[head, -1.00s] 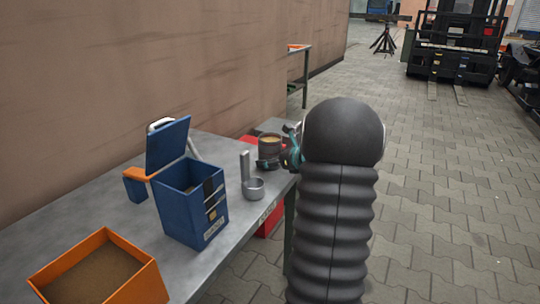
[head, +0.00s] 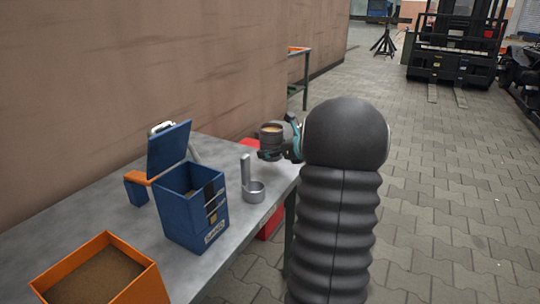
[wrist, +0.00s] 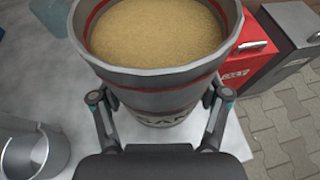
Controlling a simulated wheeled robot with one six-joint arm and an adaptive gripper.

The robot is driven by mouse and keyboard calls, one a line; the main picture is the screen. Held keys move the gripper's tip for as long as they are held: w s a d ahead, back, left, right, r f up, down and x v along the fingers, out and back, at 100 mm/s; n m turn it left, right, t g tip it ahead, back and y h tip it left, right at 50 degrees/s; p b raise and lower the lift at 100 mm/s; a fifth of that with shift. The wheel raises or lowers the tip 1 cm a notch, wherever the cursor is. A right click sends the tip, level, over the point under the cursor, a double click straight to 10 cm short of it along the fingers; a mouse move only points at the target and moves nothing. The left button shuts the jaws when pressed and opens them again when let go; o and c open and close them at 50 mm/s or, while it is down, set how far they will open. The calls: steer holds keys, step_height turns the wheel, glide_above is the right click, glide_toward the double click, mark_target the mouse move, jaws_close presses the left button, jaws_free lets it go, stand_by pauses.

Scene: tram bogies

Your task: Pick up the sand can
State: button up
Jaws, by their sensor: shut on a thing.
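The sand can (head: 271,136) is a dark grey round can with red bands, open at the top and filled with tan sand. It stands out in the wrist view (wrist: 160,84), upright, with part of its lettering showing low on its side. My gripper (head: 279,153) is shut on the can, with one finger on each side of it in the wrist view (wrist: 161,108). In the head view the can is above the far right end of the table, apart from its top. My black arm hides part of the gripper.
A grey metal cup with a tall handle (head: 254,192) stands on the grey table (head: 120,215). A blue box with a raised lid (head: 190,210) and an orange sand-filled box (head: 100,280) are nearer. A red box (head: 268,222) is below the table's right edge. Paved floor lies to the right.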

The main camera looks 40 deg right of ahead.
steer(key=d+r+p, duration=0.1)
steer(key=d+r, duration=0.5)
steer(key=d, duration=0.5)
steer(key=shift+r, duration=0.2)
stand_by(0.4)
steer(key=shift+d+r, duration=0.1)
stand_by(0.9)
